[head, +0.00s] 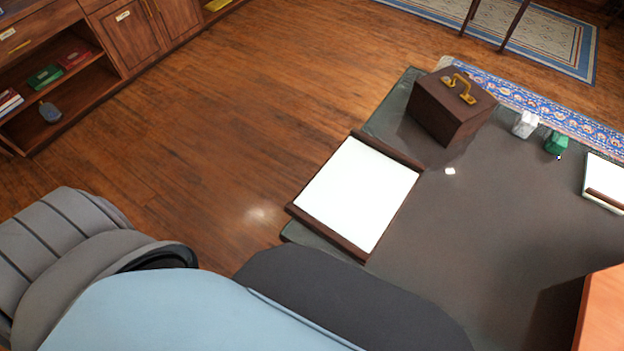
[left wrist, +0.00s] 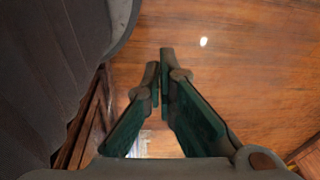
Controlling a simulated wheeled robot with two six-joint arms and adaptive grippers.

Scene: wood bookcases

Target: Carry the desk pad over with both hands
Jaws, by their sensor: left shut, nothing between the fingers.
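The desk pad (head: 358,195) is a white sheet with dark brown bars along two opposite ends. In the head view it lies at the left edge of a dark grey desk top (head: 460,235), its near-left corner close to the desk edge. My left gripper (left wrist: 164,62) shows only in the left wrist view. Its fingertips are together with nothing between them, above bare wooden floor, away from the pad. My right gripper is in neither view.
A dark brown box with a brass handle (head: 445,108) stands behind the pad. White (head: 525,124) and green (head: 557,144) small objects and another white pad (head: 605,182) lie to the right. Bookcases (head: 75,75) stand at the upper left. Floor between is clear.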

